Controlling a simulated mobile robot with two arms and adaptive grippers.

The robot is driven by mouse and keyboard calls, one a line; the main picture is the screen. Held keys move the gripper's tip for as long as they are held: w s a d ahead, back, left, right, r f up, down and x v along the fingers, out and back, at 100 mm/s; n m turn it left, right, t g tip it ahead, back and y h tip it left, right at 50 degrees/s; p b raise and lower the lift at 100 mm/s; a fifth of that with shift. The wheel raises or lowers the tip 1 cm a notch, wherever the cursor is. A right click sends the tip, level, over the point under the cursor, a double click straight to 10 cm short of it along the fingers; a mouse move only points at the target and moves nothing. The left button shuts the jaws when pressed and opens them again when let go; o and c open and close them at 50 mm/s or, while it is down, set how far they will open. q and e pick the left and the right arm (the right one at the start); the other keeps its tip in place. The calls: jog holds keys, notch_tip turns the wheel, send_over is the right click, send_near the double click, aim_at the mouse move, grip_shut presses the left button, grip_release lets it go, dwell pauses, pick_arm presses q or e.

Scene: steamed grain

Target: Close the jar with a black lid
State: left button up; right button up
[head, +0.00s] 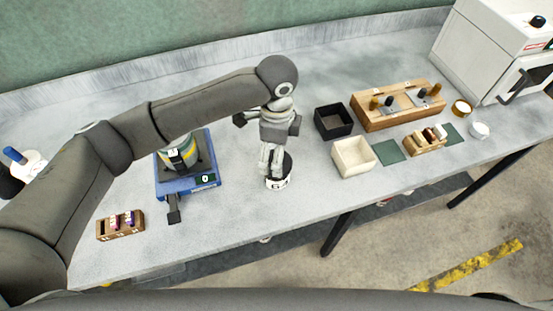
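A short jar (279,183) with a white side marked "G" stands on the grey bench near the middle of the head view. A black round top, which looks like the black lid (287,163), shows at its upper part behind the fingers. I cannot tell whether the lid is seated or only held over the jar. My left gripper (270,172) points down at the jar, with its fingertips at the jar's left and front side. The fingers hide part of the jar and lid, and their grip on it is unclear. My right gripper is not in view.
A blue scale (203,186) stands left of the jar, partly behind my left arm. A small wooden rack (121,226) is at the front left. A black box (333,121), a cream box (354,157) and a wooden rack (398,106) stand right. The bench's front edge is close.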

pick_arm(q)
notch_tip(320, 180, down, 3)
jog(key=shift+f+p, duration=0.15)
jog(key=shift+p, duration=0.35)
jog(key=shift+f, duration=0.25)
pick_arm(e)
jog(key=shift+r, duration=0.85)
pick_arm(q)
jog(key=shift+c, duration=0.4)
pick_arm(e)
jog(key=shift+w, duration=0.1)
pick_arm(q)
jog(key=c, duration=0.7)
jog(key=shift+c, duration=0.2)
jog(key=shift+r, duration=0.1)
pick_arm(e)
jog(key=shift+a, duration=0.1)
